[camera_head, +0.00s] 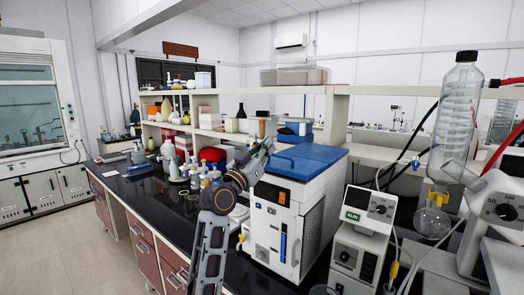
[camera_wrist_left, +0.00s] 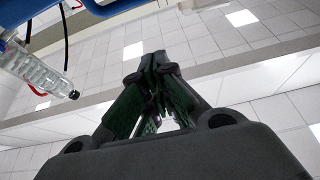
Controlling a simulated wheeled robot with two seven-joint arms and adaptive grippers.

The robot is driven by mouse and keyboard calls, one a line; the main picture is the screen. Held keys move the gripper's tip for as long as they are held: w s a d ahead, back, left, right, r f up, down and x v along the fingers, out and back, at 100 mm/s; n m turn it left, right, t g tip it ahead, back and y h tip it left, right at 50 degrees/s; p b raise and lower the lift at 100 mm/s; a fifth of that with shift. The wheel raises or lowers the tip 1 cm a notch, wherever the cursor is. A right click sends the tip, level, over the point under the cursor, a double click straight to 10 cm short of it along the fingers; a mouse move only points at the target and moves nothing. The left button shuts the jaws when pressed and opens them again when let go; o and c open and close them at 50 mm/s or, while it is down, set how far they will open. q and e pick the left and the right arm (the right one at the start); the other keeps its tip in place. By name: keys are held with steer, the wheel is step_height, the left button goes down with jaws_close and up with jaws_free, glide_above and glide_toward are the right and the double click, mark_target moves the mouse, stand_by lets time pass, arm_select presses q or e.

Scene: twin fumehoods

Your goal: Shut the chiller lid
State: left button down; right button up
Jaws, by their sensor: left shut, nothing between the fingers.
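The chiller (camera_head: 277,238) is a white box on the black bench, with an orange display and a vented side. Its blue lid (camera_head: 312,157) lies about flat across the top; I cannot tell whether a small gap is left under it. My left arm rises in front of the chiller's left side. My left gripper (camera_head: 266,143) is shut and empty, beside the lid's left edge; I cannot tell whether it touches. In the left wrist view the shut fingers (camera_wrist_left: 155,75) point up toward the ceiling, and a blue edge, likely the lid, shows at the top left. My right gripper is not in view.
A white-grey control unit (camera_head: 355,240) and a rotary evaporator with a glass condenser (camera_head: 455,110) stand right of the chiller. Bottles (camera_head: 172,160) crowd the bench to the left. A shelf (camera_head: 375,91) runs behind. The bench's front left is clear.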

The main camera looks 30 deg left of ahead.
arm_select(q)
step_height(320, 180, up, 2)
steer(key=p, duration=0.2)
glide_above(275, 167)
steer(key=shift+w+f, duration=0.15)
steer(key=shift+f, duration=0.8)
steer(key=shift+w+f, duration=0.15)
steer(key=shift+f, duration=0.8)
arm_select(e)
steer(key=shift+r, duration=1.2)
arm_select(q)
steer(key=shift+f, duration=0.1)
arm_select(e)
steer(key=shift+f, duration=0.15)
